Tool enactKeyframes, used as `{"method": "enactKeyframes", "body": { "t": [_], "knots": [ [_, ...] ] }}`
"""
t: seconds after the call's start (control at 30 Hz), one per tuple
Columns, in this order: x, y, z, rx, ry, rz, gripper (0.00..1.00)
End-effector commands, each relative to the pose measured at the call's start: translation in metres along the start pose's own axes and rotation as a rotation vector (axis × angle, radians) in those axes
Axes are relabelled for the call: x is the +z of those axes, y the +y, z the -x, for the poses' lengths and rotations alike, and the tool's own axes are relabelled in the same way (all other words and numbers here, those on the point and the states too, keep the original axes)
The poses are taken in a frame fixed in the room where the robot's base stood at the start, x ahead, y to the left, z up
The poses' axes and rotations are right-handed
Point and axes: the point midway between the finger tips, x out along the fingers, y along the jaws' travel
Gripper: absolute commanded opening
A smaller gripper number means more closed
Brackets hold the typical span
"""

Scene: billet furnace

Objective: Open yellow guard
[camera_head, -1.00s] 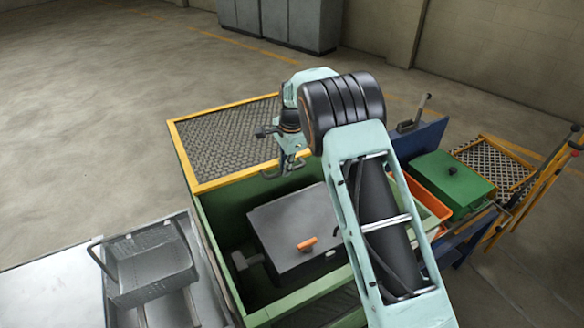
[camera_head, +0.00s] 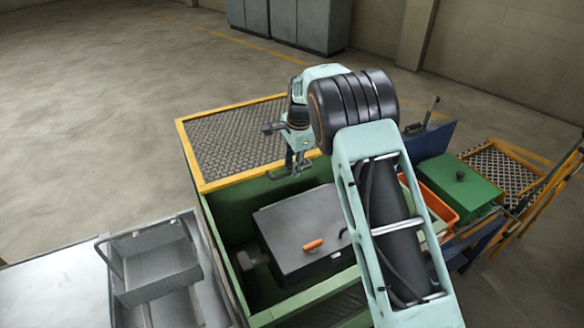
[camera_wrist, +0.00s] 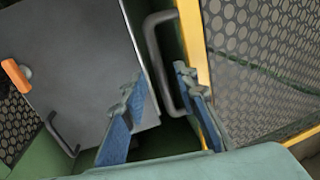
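The yellow guard (camera_head: 233,178) is a yellow-framed mesh panel at the back of the green furnace box. It also shows along the right of the wrist view (camera_wrist: 203,60). A dark bar handle (camera_wrist: 154,62) stands beside the yellow frame in the wrist view. My gripper (camera_head: 292,168) is near the guard's right front corner. In the wrist view my gripper (camera_wrist: 160,90) is open, its blue-padded fingers apart. The handle appears between the fingertips; I cannot tell whether they touch it. In the head view, my arm hides part of the box.
A dark lid with an orange grip (camera_head: 313,245) sits inside the green box (camera_head: 222,232). A grey basket (camera_head: 155,265) stands at left. An orange tray (camera_head: 437,204) and green case (camera_head: 462,188) are at right. Open floor lies behind.

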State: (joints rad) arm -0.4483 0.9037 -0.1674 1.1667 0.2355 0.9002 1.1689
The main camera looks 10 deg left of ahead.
Motion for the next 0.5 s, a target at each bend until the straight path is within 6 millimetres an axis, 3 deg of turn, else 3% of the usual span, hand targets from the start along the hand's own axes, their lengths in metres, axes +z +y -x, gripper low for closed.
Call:
{"method": "enactKeyframes", "body": {
  "t": [0.3, 0.5],
  "knots": [
    [0.000, -0.001, 0.069, -0.004, 0.002, 0.001, 0.27],
    [0.000, -0.001, 0.097, -0.003, 0.001, 0.001, 0.27]
  ]
}}
